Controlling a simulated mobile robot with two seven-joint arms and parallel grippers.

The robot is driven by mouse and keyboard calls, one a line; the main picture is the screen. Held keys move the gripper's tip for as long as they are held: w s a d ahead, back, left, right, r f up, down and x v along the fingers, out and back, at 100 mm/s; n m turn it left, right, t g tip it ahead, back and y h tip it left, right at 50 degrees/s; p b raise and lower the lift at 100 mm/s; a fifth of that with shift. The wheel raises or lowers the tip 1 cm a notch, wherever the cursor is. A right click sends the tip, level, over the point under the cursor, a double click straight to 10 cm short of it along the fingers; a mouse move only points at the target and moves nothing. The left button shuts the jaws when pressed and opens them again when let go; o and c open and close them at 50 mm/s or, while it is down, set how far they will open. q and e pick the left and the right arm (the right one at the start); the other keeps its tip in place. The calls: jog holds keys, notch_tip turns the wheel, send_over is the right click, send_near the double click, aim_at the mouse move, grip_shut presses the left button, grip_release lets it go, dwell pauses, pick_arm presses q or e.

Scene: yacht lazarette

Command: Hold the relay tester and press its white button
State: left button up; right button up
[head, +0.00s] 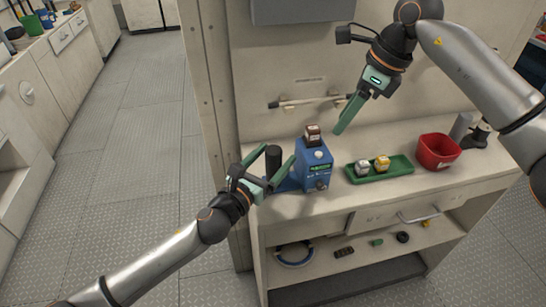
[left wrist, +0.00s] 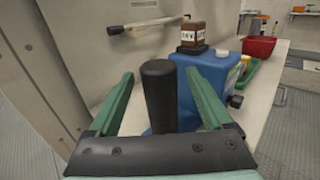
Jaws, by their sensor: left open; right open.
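The relay tester (head: 314,165) is a blue box on the bench, with a brown relay (head: 313,135) on its top and a white button (head: 318,155) on its sloped upper face. A black upright handle (head: 273,163) stands at its left side. My left gripper (head: 269,158) is open, with its fingers on either side of the handle. In the left wrist view the handle (left wrist: 159,97) stands between the two green fingers, with gaps visible, and the blue body (left wrist: 210,80) is behind the right finger. My right gripper (head: 349,114) is open and empty, above and right of the tester; its fingers overlap in view.
A green tray (head: 398,174) with a grey and a yellow relay lies right of the tester. A red bin (head: 437,151) stands beyond it. A wall rail (head: 308,100) is behind. The shelf below holds a blue ring (head: 294,254) and small parts.

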pick_arm(q)
jog(key=shift+c, duration=0.3)
grip_shut()
dwell(0.5)
pick_arm(e)
grip_shut()
dwell(0.5)
dwell(1.3)
